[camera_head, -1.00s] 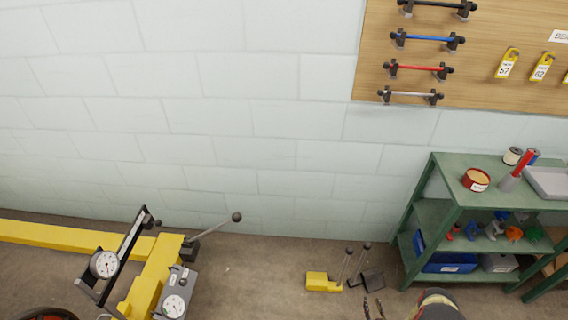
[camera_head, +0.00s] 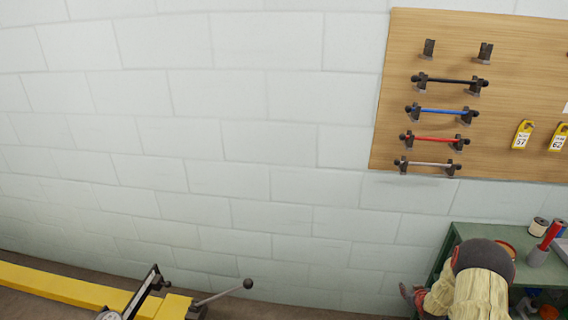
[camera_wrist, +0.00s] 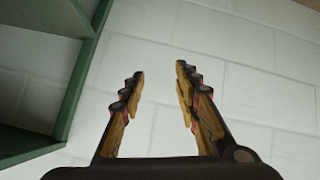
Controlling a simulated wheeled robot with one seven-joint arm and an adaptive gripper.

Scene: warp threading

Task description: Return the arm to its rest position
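My gripper (camera_wrist: 158,85) is open and empty in the wrist view, its two ridged fingers apart with bare white block wall between them. The arm hides part of the shelf. Nothing is held.
A wooden board (camera_head: 390,120) on the wall holds several coloured bars and yellow numbered tags (camera_head: 522,135). A yellow beam (camera_head: 60,287) with a lever (camera_head: 222,294) lies at the lower left. The wall between is clear.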

